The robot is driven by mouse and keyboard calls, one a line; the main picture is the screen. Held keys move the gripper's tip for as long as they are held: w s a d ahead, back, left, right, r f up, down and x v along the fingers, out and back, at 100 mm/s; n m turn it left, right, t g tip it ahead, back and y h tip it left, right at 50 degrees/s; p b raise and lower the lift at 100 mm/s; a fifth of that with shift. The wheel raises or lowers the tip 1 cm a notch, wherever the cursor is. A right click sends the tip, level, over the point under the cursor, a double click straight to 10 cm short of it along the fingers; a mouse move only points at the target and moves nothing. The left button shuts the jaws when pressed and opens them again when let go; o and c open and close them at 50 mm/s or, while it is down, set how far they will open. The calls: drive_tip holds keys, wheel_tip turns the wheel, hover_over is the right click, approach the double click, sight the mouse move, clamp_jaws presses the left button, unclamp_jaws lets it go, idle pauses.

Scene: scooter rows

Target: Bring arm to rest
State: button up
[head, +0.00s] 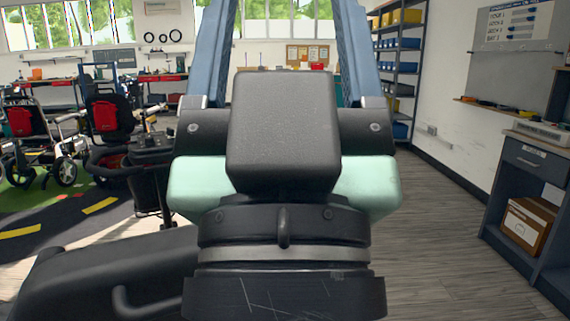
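My arm (282,130) fills the middle of the head view, with dark, mint-green and blue parts close to the camera. Its blue parts run up out of the top of the picture. My gripper is not in view, so its fingers and anything in them cannot be seen. The arm hides much of the room's middle.
Mobility scooters with red and black seats (108,115) stand at left on a floor with yellow markings. At right are a dark cabinet (535,160) holding a cardboard box (527,226) and a whiteboard (515,25). Wood floor (450,240) is clear at right.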

wheel_tip(320, 180, up, 32)
drive_tip(key=p, duration=3)
drive_tip(key=shift+r, duration=0.2)
drive_tip(key=shift+f, duration=0.1)
